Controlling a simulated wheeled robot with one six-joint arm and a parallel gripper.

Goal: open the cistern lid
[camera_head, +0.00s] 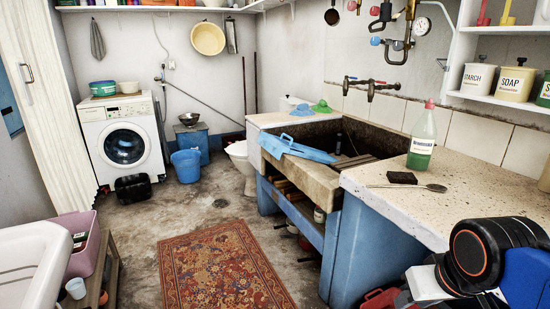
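A white toilet bowl (240,158) stands at the back, partly hidden behind the left end of the stone washtrough (318,181). My gripper is not in view; only what looks like a dark, round joint of my arm shows at the bottom right, far from the toilet.
A patterned rug (222,270) lies on the open floor. A blue bucket (187,166) and a washing machine (121,143) stand at the back left. A blue board (299,149) lies across the trough's left end. A green bottle (422,138) stands on the speckled counter (459,200).

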